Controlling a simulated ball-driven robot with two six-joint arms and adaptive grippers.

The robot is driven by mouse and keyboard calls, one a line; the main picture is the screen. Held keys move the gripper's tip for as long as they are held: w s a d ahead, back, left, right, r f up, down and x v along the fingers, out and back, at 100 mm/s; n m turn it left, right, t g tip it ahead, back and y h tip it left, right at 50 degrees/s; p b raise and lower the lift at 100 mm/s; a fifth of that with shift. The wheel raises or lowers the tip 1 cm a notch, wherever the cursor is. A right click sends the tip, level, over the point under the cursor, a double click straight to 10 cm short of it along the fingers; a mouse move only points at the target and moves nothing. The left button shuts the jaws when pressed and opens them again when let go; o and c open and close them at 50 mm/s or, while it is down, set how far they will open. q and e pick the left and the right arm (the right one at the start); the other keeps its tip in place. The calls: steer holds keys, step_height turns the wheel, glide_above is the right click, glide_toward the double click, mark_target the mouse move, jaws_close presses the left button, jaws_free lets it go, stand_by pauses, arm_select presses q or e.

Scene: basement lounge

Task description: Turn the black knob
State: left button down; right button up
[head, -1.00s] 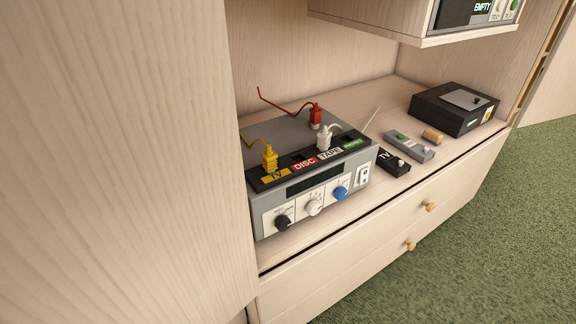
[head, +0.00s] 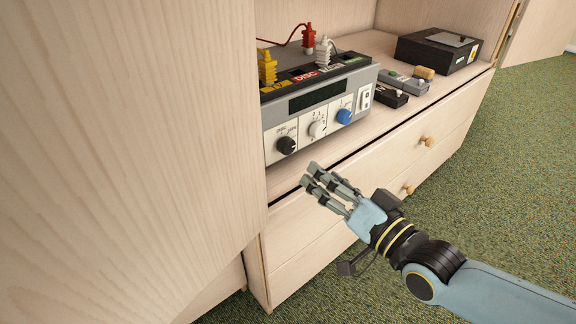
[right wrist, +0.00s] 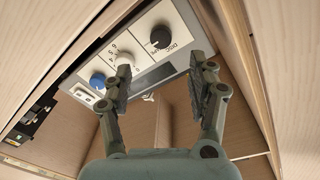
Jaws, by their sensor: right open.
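The black knob (head: 287,145) is at the left end of the grey device's front panel, beside a white knob (head: 317,129) and a blue knob (head: 344,116). In the right wrist view the black knob (right wrist: 160,37) shows beyond my fingers, up and between them. My right gripper (head: 308,174) is open and empty, in front of and below the panel, with its fingers pointing toward the device. It also shows open in the right wrist view (right wrist: 163,82). It appears apart from the knob. My left gripper is not in view.
The grey device (head: 368,75) sits on a wooden shelf above drawers with round pulls (head: 427,141). Yellow, red and white plugs stand on its top. A tall wooden panel (head: 130,150) rises close on the left. Remotes and a black box (head: 438,50) lie to the right.

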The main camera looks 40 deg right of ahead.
mark_target(289, 147)
steer(key=w+b, duration=0.2)
steer(key=w, duration=0.7)
steer(key=shift+a, duration=0.1)
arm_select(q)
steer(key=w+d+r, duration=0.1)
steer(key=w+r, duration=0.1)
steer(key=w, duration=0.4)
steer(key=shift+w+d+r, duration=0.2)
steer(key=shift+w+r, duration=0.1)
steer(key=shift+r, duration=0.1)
arm_select(e)
steer(key=shift+w, duration=0.75)
steer(key=shift+r, duration=0.1)
steer(key=c, duration=1.1)
steer(key=shift+n, duration=0.3)
steer(key=shift+c, duration=0.2)
steer(key=n+p, duration=0.2)
steer(key=n, duration=0.2)
steer(key=shift+p, duration=0.4)
steer(key=shift+n+p, duration=0.4)
steer(key=shift+n, duration=0.4)
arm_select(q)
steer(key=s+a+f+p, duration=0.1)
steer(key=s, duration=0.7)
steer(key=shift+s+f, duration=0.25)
arm_select(e)
steer(key=shift+n+t, duration=0.3)
steer(key=shift+n, duration=1.2)
